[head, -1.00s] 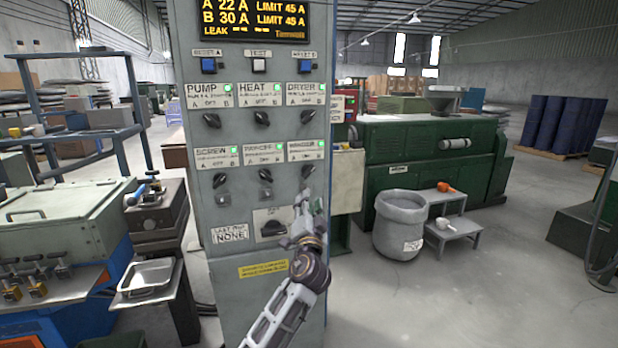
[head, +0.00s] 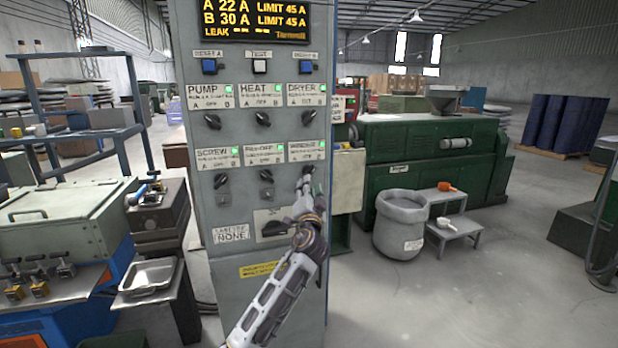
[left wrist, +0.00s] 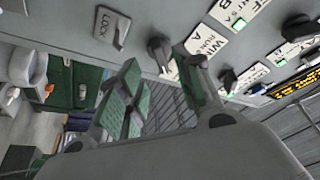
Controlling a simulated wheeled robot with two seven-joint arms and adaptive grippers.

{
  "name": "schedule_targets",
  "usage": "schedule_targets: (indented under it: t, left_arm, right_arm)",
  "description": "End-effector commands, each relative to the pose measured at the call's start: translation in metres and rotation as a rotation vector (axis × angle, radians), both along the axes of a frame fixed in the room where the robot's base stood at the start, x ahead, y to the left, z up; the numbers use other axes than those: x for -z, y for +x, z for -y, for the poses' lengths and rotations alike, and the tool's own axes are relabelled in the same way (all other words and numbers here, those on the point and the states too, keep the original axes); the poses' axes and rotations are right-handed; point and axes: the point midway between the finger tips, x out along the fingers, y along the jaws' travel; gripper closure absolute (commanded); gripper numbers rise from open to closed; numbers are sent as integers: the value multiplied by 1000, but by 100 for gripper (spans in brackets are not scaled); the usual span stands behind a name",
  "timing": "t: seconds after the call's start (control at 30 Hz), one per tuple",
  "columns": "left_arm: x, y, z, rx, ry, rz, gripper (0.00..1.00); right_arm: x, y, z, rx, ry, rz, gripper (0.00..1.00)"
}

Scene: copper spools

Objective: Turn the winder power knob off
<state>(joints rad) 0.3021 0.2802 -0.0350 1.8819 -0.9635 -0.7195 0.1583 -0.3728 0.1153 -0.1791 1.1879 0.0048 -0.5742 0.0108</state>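The winder knob (head: 309,171) is a black rotary switch at the lower right of the grey panel. Its WINDER label (head: 302,148) and a lit green lamp are above it. My left gripper (head: 305,184) is just below and at this knob, partly covering it. In the left wrist view the two green-padded fingers of my left gripper (left wrist: 156,68) are apart, and the dark winder knob (left wrist: 159,50) shows between and just beyond their tips. I cannot tell whether a finger touches it. My right gripper is not in view.
A takeoff knob (head: 266,176) and a screw knob (head: 221,181) are to the left in the same row. A lock tab (left wrist: 122,35) sits beside the knob. A larger black switch (head: 272,228) is below, close to my arm.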

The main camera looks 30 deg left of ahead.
Motion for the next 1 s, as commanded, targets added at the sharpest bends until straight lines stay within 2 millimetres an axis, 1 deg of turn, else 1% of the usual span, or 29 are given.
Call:
schedule_targets:
  t: [0.2, 0.53, 0.73, 1.0]
  left_arm:
    - [-7, 18, -12, 1, 1, 0, 65]
    - [-15, 42, -27, 1, 1, 0, 65]
    - [-16, 49, -32, 1, 1, 0, 65]
    - [-17, 50, -33, 1, 1, 0, 65]
  right_arm:
    - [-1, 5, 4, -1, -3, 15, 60]
    - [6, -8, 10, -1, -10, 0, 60]
    - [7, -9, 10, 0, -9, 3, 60]
    - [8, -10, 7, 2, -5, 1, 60]
